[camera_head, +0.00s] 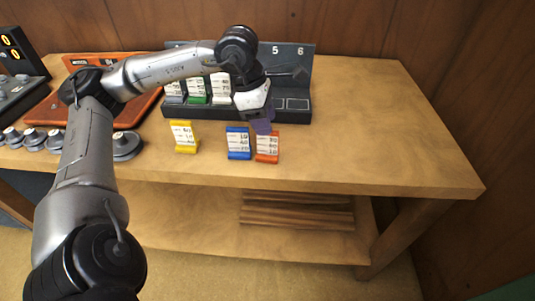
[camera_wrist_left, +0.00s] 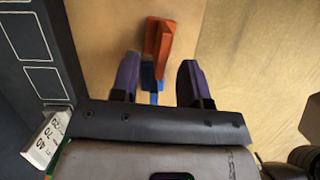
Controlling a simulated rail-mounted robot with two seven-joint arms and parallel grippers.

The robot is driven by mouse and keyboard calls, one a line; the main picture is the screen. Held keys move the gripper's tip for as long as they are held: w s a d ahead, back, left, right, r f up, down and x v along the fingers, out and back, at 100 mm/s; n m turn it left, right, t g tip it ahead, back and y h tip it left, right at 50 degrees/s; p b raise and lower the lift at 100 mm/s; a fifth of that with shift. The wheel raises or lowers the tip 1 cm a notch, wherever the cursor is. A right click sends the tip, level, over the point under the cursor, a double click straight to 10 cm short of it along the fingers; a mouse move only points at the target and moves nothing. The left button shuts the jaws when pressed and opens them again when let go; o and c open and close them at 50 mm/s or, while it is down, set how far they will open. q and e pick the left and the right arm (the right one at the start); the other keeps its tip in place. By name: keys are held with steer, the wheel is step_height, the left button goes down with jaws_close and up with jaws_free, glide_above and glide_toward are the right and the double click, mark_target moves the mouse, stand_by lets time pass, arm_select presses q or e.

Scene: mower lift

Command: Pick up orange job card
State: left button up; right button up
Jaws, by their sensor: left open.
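The orange job card (camera_head: 266,147) stands on the wooden table, just right of the blue job card (camera_head: 238,143). My left gripper (camera_head: 262,126) is above and behind the orange card in the head view, with nothing between its fingers. In the left wrist view the orange card (camera_wrist_left: 158,38) lies beyond the open purple fingertips (camera_wrist_left: 158,80), and part of the blue card (camera_wrist_left: 150,80) shows between them. My right gripper is not in view.
A yellow card (camera_head: 184,136) stands to the left. A dark numbered rack (camera_head: 305,70) behind holds white and green cards (camera_head: 197,92). Grey knobbed weights (camera_head: 126,146) line the left. The table's right side is clear.

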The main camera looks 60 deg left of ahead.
mark_target(269, 153)
arm_select(q)
steer(key=shift+s+b+x, duration=0.1)
steer(key=shift+b+x, duration=0.55)
steer(key=shift+x, duration=0.7)
steer(key=shift+s+b+x, duration=0.15)
steer(key=shift+b+x, duration=0.5)
steer(key=shift+x, duration=0.7)
steer(key=shift+d, duration=0.1)
steer(key=shift+c, duration=0.3)
jaws_close()
